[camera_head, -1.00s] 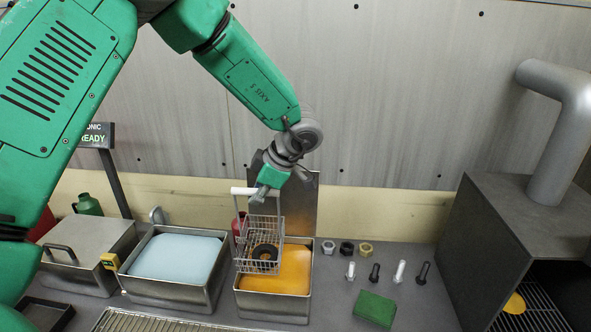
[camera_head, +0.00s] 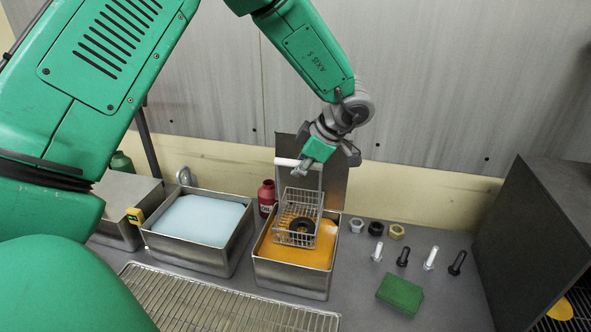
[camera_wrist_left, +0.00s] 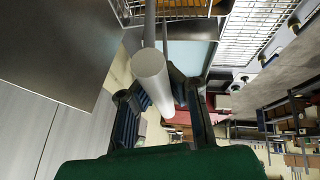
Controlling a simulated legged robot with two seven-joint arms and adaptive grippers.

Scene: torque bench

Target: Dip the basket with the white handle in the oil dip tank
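My left gripper (camera_head: 318,152) is shut on the white handle (camera_head: 290,162) of the wire basket (camera_head: 314,200). The handle also shows between the fingers in the left wrist view (camera_wrist_left: 153,78). The basket hangs about upright and holds a black ring (camera_head: 302,231). In the head view it overlaps the opening of the oil dip tank (camera_head: 290,279), a steel box with orange liquid (camera_head: 305,256). I cannot tell whether the basket's bottom touches the liquid. My right gripper is not in view.
A tank with pale blue content (camera_head: 198,218) stands to the left. A red bottle (camera_head: 266,196) is behind, between the tanks. A raised lid plate (camera_head: 335,182) stands behind the oil tank. Nuts, bolts and a green block (camera_head: 400,294) lie right; a wire rack (camera_head: 200,305) lies in front.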

